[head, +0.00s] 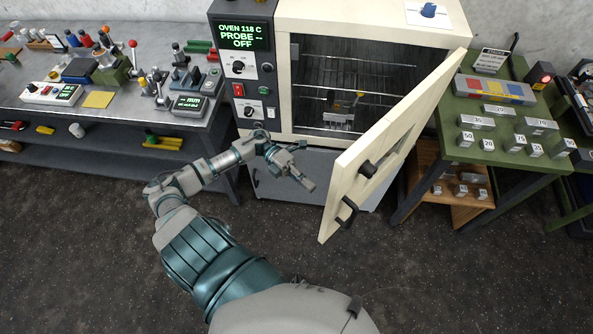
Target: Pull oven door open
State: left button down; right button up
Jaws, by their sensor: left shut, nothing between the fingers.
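The oven (372,25) stands at the back centre with a green-lit display reading "OVEN 118 C, PROBE -- OFF". Its cream door (415,110) is swung wide open toward the right front. A black door handle (347,212) and a black latch knob (367,169) show on the door. Inside the chamber are wire racks (350,95) and a small metal piece with a yellow part (340,115). My left gripper (311,187) is shut and empty, in front of the oven below the chamber, left of the door and apart from the handle. My right gripper is out of view.
A grey workbench (130,30) with tools and gauges stands at the left. A green table (455,142) with numbered metal blocks stands at the right, close behind the door. A wooden shelf (445,205) sits below it. The dark floor (440,280) in front is clear.

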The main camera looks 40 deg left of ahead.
pick_arm(q)
jog(key=d, duration=0.2)
jog(key=d+p, duration=0.1)
jog(key=d, duration=0.2)
jog(key=shift+s+d+f+p, duration=0.1)
jog(key=shift+s+d+p, duration=0.2)
jog(key=shift+s+p, duration=0.05)
jog(key=shift+d, duration=0.15)
